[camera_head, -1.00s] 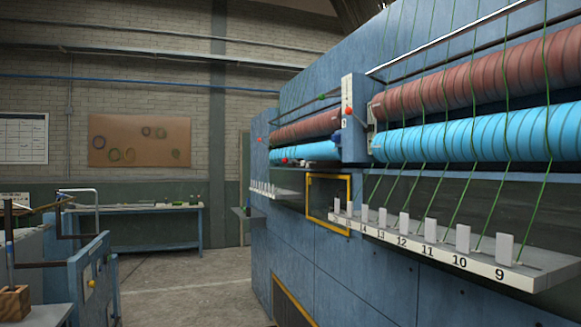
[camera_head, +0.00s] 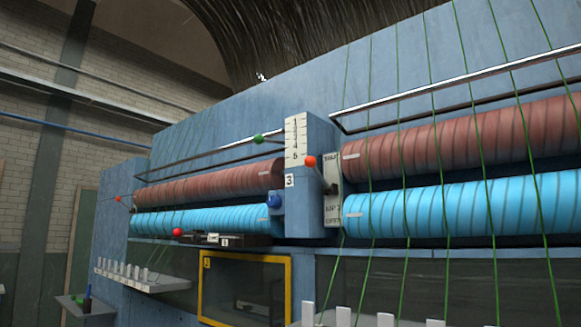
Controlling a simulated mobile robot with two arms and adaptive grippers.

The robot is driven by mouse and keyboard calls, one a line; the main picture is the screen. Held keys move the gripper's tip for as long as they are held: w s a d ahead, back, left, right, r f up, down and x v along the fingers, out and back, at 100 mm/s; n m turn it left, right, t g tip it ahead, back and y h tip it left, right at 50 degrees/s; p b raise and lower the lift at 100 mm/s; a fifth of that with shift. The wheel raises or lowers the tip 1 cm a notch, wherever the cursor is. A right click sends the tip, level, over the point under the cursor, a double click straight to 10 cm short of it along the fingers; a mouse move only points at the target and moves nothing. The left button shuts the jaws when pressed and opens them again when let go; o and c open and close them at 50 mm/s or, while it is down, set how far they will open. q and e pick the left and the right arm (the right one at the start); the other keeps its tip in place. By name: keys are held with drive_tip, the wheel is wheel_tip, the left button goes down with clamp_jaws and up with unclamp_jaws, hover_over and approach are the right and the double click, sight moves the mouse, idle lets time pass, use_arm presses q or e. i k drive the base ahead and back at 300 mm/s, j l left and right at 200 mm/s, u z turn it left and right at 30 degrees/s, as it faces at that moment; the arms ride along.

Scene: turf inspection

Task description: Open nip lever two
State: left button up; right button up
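A lever with a red ball end (camera_head: 310,161) sticks out beside a grey plate on the blue post (camera_head: 318,135) between two roller sections. A second red ball (camera_head: 177,232) shows below the left cyan roller (camera_head: 205,218), and a third red ball (camera_head: 117,198) sits at the machine's far left end. I cannot read a label that tells which one is nip lever two. A small plate with a 3 (camera_head: 289,181) is on the post near a blue knob (camera_head: 274,202). Neither of my grippers is in view.
Brown-red and cyan rollers with green yarns span the right (camera_head: 460,205). Ledges with white blocks (camera_head: 145,284) run along the front. A green ball (camera_head: 258,139) sits on the left bar.

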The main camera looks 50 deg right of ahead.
sight(310, 162)
drive_tip(key=i+z, duration=0.4)
drive_tip(key=i+j+z, duration=0.2)
drive_tip(key=z, duration=0.25)
drive_tip(key=i+j+z, duration=0.25)
drive_tip(key=z, duration=0.15)
drive_tip(key=i+j+z, duration=0.25)
drive_tip(key=z, duration=0.2)
drive_tip(key=j, duration=0.1)
